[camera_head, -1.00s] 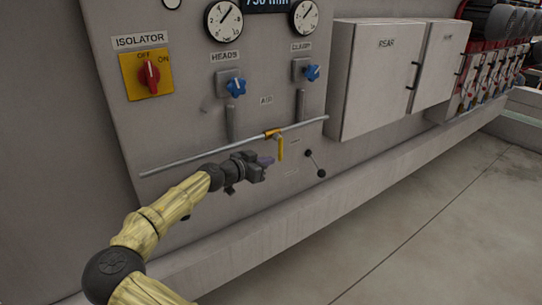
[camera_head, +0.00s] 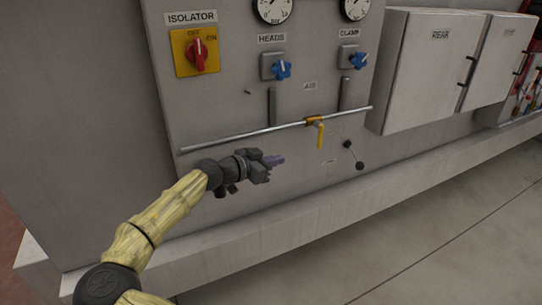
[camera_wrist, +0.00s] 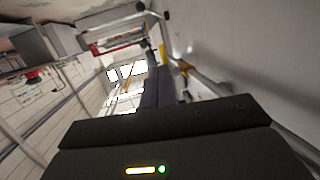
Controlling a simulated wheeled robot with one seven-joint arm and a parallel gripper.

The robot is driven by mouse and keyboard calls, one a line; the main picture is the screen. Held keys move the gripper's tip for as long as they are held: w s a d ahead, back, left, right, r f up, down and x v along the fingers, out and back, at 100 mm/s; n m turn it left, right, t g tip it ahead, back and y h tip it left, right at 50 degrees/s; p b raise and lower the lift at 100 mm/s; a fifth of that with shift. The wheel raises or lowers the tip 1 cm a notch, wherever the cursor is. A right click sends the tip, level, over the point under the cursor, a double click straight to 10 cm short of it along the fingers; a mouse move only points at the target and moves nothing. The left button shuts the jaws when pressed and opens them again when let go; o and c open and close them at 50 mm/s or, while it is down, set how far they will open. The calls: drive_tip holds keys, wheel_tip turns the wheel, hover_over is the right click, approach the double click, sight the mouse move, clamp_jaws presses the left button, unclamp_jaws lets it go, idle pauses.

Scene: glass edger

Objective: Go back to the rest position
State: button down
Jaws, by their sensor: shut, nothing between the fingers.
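My gripper (camera_head: 275,160) is in front of the grey machine panel in the head view, below the horizontal pipe and left of the yellow valve handle (camera_head: 320,136). Its fingers are shut and hold nothing. They point right along the panel. The shut fingers also show at the middle of the wrist view (camera_wrist: 157,88). My arm reaches up to it from the bottom left of the head view.
The panel carries a red isolator switch (camera_head: 199,54), blue knobs (camera_head: 281,69), a metal pipe (camera_head: 240,136) and a black-knobbed lever (camera_head: 354,155). Grey cabinets (camera_head: 428,65) stand to the right. A ledge (camera_head: 300,210) runs along the base. The floor at right is clear.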

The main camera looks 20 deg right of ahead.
drive_tip(key=s+d+f+n+g+y, duration=0.1)
drive_tip(key=s+d+f+g+y, duration=0.1)
drive_tip(key=s+d+f, duration=0.3)
drive_tip(key=s+d+f+g+y, duration=0.2)
drive_tip(key=s+d+f+y, duration=0.15)
drive_tip(key=f, duration=0.35)
drive_tip(key=s+a+f+n+g+y, duration=0.1)
drive_tip(key=s+a+f+n+y, duration=0.25)
drive_tip(key=s+f, duration=0.35)
drive_tip(key=s+a+r+n+t+y, duration=0.3)
drive_tip(key=s+a+r+n+y, duration=0.4)
drive_tip(key=s+a+n, duration=0.55)
wheel_tip(320, 180, up, 15)
drive_tip(key=w+a+m+h+p, duration=0.1)
drive_tip(key=w+m+p, duration=0.1)
drive_tip(key=p, duration=1.2)
